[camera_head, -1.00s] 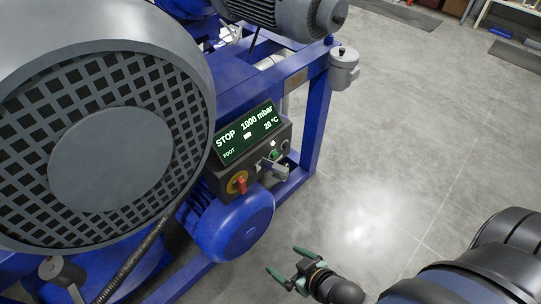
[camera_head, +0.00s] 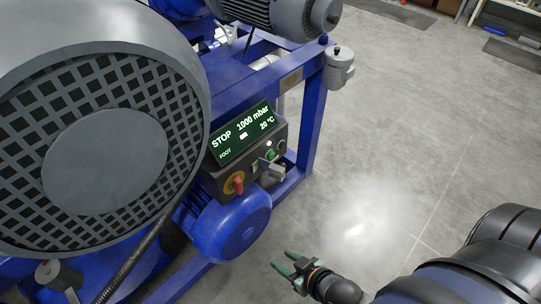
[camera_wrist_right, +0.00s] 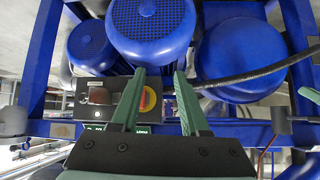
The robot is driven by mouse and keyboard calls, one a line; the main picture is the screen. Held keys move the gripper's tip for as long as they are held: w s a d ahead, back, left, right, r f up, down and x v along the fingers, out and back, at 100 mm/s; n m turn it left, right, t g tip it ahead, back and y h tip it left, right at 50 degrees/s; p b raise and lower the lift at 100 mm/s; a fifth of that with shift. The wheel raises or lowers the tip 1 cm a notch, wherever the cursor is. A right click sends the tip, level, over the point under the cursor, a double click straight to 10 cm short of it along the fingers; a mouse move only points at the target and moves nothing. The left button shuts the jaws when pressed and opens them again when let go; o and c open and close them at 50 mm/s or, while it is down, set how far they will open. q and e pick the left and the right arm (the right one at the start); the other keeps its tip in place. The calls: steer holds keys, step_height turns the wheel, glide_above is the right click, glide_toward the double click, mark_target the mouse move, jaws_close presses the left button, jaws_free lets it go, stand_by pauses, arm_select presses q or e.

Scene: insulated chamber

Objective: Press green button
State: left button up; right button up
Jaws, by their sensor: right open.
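The green button (camera_head: 270,155) is a small round spot on the dark control box (camera_head: 254,166), below and right of the lit green screen (camera_head: 241,134) reading STOP, 1000 mbar, 20 °C. My right gripper (camera_head: 281,259) is open and empty, over the floor in the picture, below and right of the box and apart from it. In the right wrist view its two green fingers (camera_wrist_right: 160,74) are parallel with a gap between them. The control box (camera_wrist_right: 92,101) is behind the left finger there; I cannot make out the green button. My left gripper is not in view.
A red knob on a yellow plate (camera_head: 235,183) and a grey lever switch (camera_head: 272,171) sit near the button. A blue motor (camera_head: 234,226) bulges below the box. A blue frame post (camera_head: 311,120) stands right of it. The grey floor (camera_head: 400,150) at right is clear.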

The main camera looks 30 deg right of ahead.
jaws_close()
stand_by(1.0)
